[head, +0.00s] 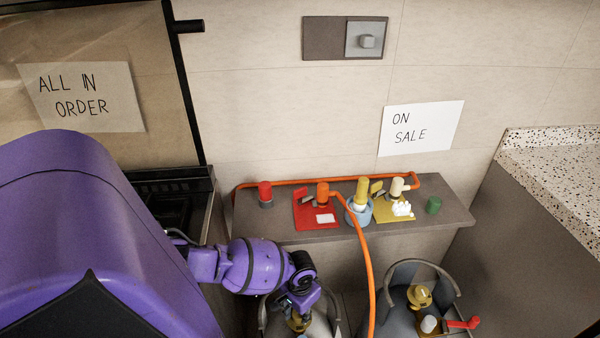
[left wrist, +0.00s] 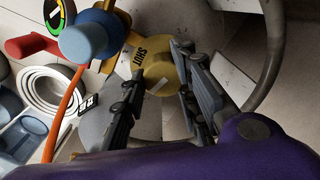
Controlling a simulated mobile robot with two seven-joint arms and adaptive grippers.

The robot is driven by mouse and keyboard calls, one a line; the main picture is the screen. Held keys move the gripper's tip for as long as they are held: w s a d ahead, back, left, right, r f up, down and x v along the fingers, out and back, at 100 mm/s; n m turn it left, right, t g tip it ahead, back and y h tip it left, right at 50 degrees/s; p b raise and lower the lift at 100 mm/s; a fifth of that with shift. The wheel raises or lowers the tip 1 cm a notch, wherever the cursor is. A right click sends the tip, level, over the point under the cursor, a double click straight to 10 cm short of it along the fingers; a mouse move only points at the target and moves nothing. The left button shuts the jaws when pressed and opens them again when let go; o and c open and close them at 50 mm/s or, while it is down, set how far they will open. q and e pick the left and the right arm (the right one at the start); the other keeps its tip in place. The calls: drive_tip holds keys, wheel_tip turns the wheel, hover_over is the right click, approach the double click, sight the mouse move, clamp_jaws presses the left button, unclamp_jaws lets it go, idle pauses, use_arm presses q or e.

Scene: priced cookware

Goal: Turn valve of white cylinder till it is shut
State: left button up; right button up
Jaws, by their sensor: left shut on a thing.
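The white cylinder (head: 322,326) stands at the bottom of the head view, partly hidden by my left arm. Its brass valve (head: 299,323) shows just below my left gripper (head: 300,294). In the left wrist view the round brass valve (left wrist: 158,78) has a plate lettered SHUT (left wrist: 139,55) beside it. The fingers of my left gripper (left wrist: 162,105) lie on both sides of the valve and are shut on it. A light mark shows on the valve's top. My right gripper is in neither view.
A grey cylinder (head: 396,308) with a brass valve and red handle stands to the right. An orange hose (head: 368,255) hangs from the grey shelf (head: 290,236), which holds several fittings. A curved collar (left wrist: 274,55) arches beside the valve. A blue knob (left wrist: 88,43) is close by.

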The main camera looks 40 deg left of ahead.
use_arm(q)
drive_tip(key=shift+d, duration=0.35)
